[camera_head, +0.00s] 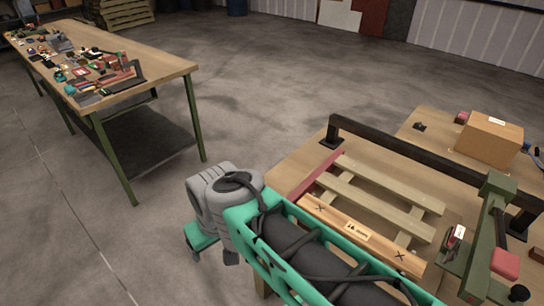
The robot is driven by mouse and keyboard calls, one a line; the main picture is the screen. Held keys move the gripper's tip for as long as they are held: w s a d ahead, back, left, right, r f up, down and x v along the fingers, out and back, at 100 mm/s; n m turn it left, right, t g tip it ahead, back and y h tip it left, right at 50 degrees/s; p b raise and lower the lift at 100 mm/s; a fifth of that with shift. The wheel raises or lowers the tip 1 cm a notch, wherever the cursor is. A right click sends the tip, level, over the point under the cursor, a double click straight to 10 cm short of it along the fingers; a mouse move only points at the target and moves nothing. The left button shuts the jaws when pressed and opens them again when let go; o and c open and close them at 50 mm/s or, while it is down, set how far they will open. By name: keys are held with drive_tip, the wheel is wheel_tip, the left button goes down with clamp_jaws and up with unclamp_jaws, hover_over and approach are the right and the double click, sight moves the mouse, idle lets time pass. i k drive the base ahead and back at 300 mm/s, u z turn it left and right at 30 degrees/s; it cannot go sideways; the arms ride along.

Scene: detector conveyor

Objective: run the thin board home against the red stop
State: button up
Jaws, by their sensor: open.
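A long, thin orange-brown board (335,224) with a black X near each end and a pale label in its middle lies along the near side of a slatted wooden frame on the workbench. The red stop (318,173) is a narrow strip along the left side of the frame. The board's left end is close to the stop's near end; I cannot tell whether they touch. My gripper (214,256) hangs left of the bench, apart from the board and over the floor. It is open, with nothing visible in it. My arm hides part of the bench's near side.
A black rail (420,170) runs behind the frame. A green clamp-like fixture (490,220) with a red pad stands at the right. A cardboard box (488,140) sits behind it. A cluttered table (165,70) stands at the left, with clear floor between.

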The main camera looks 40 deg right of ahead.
sight(396, 255)
drive_tip(key=z, duration=1.4)
drive_tip(key=k, duration=0.65)
drive_tip(key=u, duration=1.05)
drive_tip(key=i, duration=1.35)
drive_tip(key=z, duration=0.75)
